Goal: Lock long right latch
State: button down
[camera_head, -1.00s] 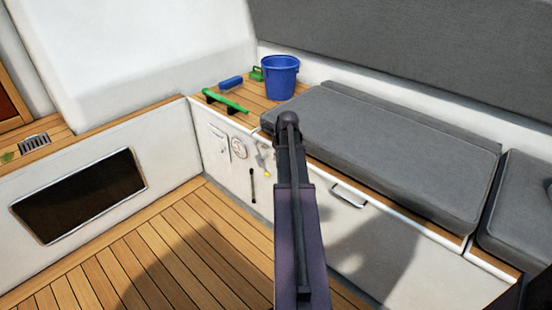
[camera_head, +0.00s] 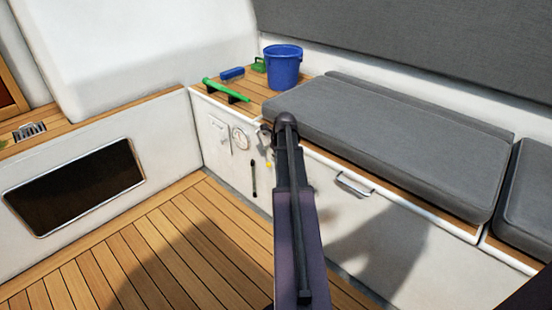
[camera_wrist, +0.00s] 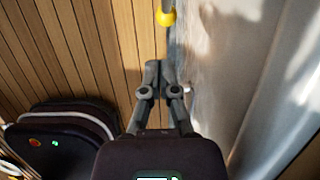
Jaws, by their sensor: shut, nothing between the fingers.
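A yellow knob on a grey stem, apparently the long latch's handle, shows at the top of the wrist view (camera_wrist: 165,16). In the head view the yellow tip (camera_head: 268,164) shows low on the white locker front, beside my arm. My gripper (camera_wrist: 158,66) is shut and empty in the wrist view. Its fingertips lie below the knob in that picture, with a gap between them. In the head view my arm hides most of the gripper and the latch.
The white locker front (camera_wrist: 230,80) runs close along the right of my gripper. Wooden floor (camera_head: 150,240) is open to the left. A grey cushion (camera_head: 390,140), blue bucket (camera_head: 284,68) and green-handled tool (camera_head: 225,90) rest on top of the locker.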

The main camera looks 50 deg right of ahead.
aim_at(267, 163)
jog(key=shift+w+f+b, duration=0.6)
jog(key=shift+w+f, duration=0.2)
jog(key=shift+w, duration=0.2)
jog(key=shift+w+f+b, duration=0.6)
jog(key=shift+w+f, duration=0.15)
jog(key=shift+w, duration=0.2)
jog(key=shift+f, duration=0.1)
dwell(0.4)
